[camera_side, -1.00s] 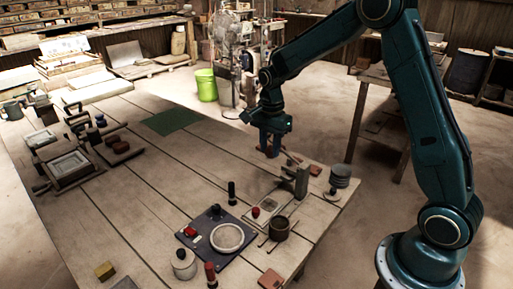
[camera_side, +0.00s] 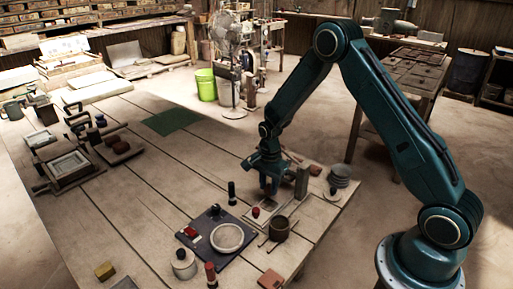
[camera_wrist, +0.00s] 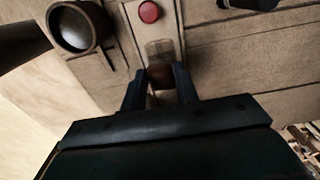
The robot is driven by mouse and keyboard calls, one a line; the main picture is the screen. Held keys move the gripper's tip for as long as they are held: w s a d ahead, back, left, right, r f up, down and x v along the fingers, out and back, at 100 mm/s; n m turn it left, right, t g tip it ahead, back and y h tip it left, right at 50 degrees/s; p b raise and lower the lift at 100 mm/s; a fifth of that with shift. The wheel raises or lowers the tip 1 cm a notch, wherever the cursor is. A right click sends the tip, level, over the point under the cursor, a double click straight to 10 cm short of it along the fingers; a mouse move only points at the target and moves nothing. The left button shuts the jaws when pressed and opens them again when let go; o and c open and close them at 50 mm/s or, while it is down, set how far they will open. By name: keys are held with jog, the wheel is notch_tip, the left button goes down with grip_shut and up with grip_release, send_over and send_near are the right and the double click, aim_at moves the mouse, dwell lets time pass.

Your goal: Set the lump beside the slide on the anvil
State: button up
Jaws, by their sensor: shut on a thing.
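My gripper (camera_side: 268,191) is low over the far end of the flat anvil (camera_side: 263,214). In the wrist view, my gripper (camera_wrist: 160,72) is shut on a brown lump (camera_wrist: 161,76), which sits between the two fingers. A pale, glassy square, apparently the slide (camera_wrist: 159,48), lies on the anvil just past the lump. A round red piece (camera_wrist: 149,12) lies farther along the same strip and also shows in the side view (camera_side: 255,212). The fingers hide the lump in the side view, and I cannot tell whether it touches the anvil.
A grey post (camera_side: 302,182) stands close to the right of my gripper. A dark pot (camera_side: 279,228) is in front, and a black-handled tool (camera_side: 232,193) stands to the left. A dark board (camera_side: 214,252) with a round pale dish is nearer. The table's middle is clear.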

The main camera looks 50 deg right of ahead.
aim_at(268, 190)
jog(key=shift+f, duration=0.45)
jog(key=shift+f, duration=2.15)
jog(key=shift+f, duration=0.1)
jog(key=o, duration=1)
jog(key=shift+c, duration=0.2)
notch_tip(268, 190, up, 12)
jog(key=shift+r, duration=0.15)
